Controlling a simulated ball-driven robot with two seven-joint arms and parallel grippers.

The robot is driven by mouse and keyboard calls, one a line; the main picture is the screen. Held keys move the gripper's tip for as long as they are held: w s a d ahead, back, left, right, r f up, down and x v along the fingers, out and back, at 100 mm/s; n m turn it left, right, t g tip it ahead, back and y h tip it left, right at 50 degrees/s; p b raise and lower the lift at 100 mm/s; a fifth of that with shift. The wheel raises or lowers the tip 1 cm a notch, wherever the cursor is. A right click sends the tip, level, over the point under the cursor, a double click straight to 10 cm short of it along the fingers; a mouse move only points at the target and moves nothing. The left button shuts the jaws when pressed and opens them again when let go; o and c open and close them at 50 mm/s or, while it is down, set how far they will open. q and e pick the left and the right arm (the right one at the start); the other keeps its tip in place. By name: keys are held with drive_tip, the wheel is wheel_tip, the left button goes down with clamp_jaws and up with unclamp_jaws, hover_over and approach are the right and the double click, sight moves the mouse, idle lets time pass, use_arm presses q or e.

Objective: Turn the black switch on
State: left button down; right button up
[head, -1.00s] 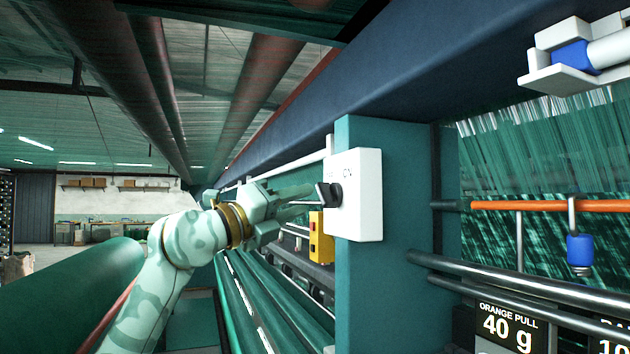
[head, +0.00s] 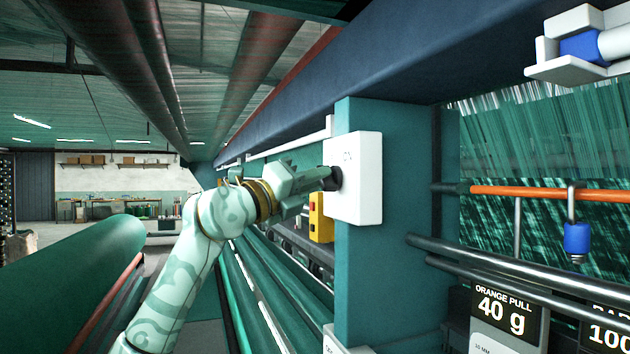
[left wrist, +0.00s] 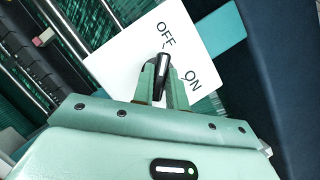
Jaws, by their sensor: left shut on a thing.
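The black switch (head: 332,178) sits on the left-facing side of a white box (head: 360,178) on a teal post. In the left wrist view, the switch (left wrist: 162,72) stands between my two fingers, on a white plate (left wrist: 115,70) marked OFF and ON. Its visible end lies just below the OFF lettering, and ON is to its lower right. My left gripper (left wrist: 165,82) is shut on the switch. In the head view my left gripper (head: 316,181) reaches it from the left, and its fingertips partly cover it. My right gripper is not in view.
A yellow box with red buttons (head: 320,217) is just below and behind the switch box. A blue beam (head: 420,65) runs overhead. Dark rails (head: 500,268) and an orange bar (head: 540,192) lie to the right. A large green roll (head: 75,265) lies at left.

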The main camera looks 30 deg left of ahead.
use_arm(q)
drive_tip(key=shift+w+a+m+g+h, duration=0.1)
drive_tip(key=shift+m+g+h, duration=1.35)
drive_tip(key=shift+m, duration=2.75)
drive_tip(key=shift+w+a+m+g+h, duration=0.1)
drive_tip(key=shift+m+g+h, duration=1.3)
drive_tip(key=shift+m, duration=2.8)
drive_tip(key=shift+m+g+h, duration=1.15)
drive_tip(key=shift+m+h, duration=0.5)
drive_tip(key=shift+m, duration=2.55)
drive_tip(key=shift+f, duration=0.1)
drive_tip(key=c, duration=1.4)
unclamp_jaws()
drive_tip(key=shift+a, duration=0.1)
